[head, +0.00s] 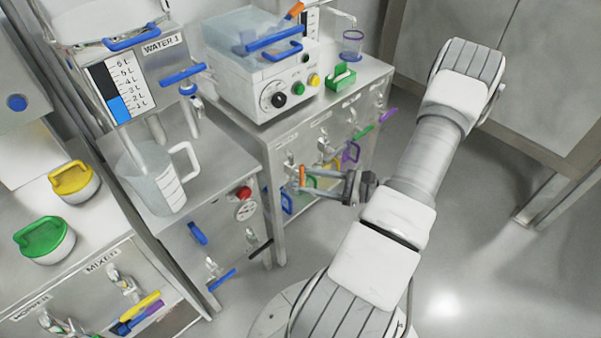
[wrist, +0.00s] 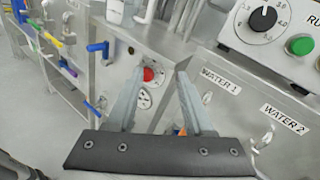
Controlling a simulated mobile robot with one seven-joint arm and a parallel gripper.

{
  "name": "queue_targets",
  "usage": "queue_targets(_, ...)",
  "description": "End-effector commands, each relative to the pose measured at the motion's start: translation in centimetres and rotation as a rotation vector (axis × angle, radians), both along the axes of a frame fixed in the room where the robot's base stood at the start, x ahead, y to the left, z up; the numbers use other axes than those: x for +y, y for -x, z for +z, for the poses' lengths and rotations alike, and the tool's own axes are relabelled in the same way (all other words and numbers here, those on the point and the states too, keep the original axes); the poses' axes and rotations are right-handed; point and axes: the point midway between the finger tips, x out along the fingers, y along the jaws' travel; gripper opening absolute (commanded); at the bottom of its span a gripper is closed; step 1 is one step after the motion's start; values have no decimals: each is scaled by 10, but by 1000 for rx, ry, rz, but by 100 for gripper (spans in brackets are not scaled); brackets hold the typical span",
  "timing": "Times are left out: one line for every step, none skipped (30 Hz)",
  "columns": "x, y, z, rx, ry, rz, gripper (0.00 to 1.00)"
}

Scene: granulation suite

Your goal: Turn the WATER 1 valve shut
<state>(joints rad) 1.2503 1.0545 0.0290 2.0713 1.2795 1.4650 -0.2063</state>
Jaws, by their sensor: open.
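The tank marked WATER 1 (head: 150,75) stands at the upper left in the head view, with a level gauge showing blue in its lower part. Its valve has a blue bar handle (head: 183,75) at the front right, lying roughly level. A clear jug (head: 155,180) with a white handle stands below the tank. My gripper (head: 303,183) is open, low in front of the middle cabinet, well below and to the right of the valve handle. In the wrist view my gripper (wrist: 156,75) shows spread fingers, with nothing clearly held. The tank valve is not clear there.
A boxy machine with knob and buttons (head: 275,95) stands on the middle cabinet. The cabinet front carries WATER 1 (wrist: 221,81) and WATER 2 (wrist: 285,118) labels above hooks. Colored handles project from the cabinet fronts. A red button (head: 243,193) sits at left. The floor (head: 480,270) at right is clear.

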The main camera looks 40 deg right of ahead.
Motion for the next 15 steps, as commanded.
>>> queue_targets(-13, 10, -18, 4, -46, -83, 52)
queue_targets(-20, 15, -28, 4, -67, -130, 52)
queue_targets(-29, 22, -40, 2, -94, -191, 52)
queue_targets(-34, 27, -49, 2, -114, -234, 52)
queue_targets(-40, 32, -58, 2, -133, -276, 52)
queue_targets(-46, 39, -68, 1, -155, -328, 52)
queue_targets(-49, 44, -76, 1, -170, -363, 52)
queue_targets(-53, 48, -83, 0, -184, -396, 52)
queue_targets(-56, 53, -91, 0, -200, -434, 52)
queue_targets(-59, 57, -96, 0, -210, -460, 52)
queue_targets(-60, 60, -101, -1, -219, -481, 52)
queue_targets(-62, 63, -106, -2, -229, -506, 52)
queue_targets(-63, 65, -109, -2, -235, -521, 52)
queue_targets(-64, 66, -112, -1, -240, -532, 52)
queue_targets(-65, 68, -114, -2, -245, -543, 52)
